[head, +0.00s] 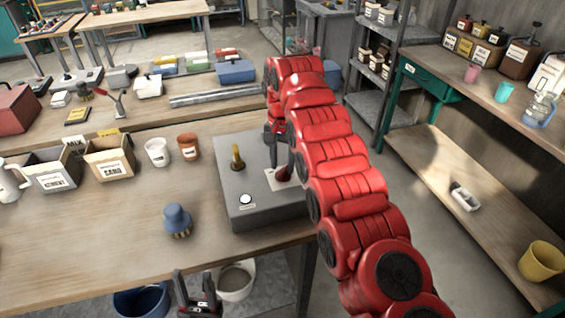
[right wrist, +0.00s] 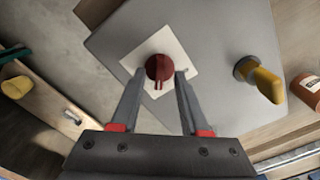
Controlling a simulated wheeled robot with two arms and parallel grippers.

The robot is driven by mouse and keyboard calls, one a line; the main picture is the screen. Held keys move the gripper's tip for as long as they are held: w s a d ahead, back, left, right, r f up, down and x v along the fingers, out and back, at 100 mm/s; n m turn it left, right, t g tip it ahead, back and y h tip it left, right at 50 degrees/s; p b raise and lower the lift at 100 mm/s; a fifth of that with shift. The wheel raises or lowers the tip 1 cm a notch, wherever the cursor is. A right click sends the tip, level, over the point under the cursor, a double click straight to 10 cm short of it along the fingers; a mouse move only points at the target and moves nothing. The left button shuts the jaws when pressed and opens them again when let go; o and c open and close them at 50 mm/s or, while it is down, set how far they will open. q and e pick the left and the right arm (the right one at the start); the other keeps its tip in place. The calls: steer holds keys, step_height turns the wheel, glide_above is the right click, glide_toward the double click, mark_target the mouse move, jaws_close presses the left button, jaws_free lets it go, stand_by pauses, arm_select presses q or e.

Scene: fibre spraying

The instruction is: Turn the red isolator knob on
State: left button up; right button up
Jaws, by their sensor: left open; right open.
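The red isolator knob (right wrist: 159,68) sits on a pale square plate (right wrist: 178,45) on top of a grey box. In the head view the knob (head: 284,174) shows partly beside my right gripper. My right gripper (right wrist: 160,75) points down at the box, open, with one finger on each side of the knob. I cannot tell whether the fingers touch it. The grey box (head: 255,205) stands at the right end of the workbench and also carries a yellow handle (head: 237,158) and a white round button (head: 246,199). My left gripper (head: 196,290) is open and empty at the bench's front edge.
A blue knobbed object (head: 177,220) stands left of the box. White (head: 157,152) and brown (head: 188,147) cups and labelled cartons (head: 109,160) stand behind it. My red right arm covers the box's right side. The front middle of the bench is clear.

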mark_target(283, 171)
step_height(283, 171, up, 16)
steer(key=p, duration=1.5)
steer(key=shift+s+f, duration=0.1)
steer(key=shift+f, duration=0.05)
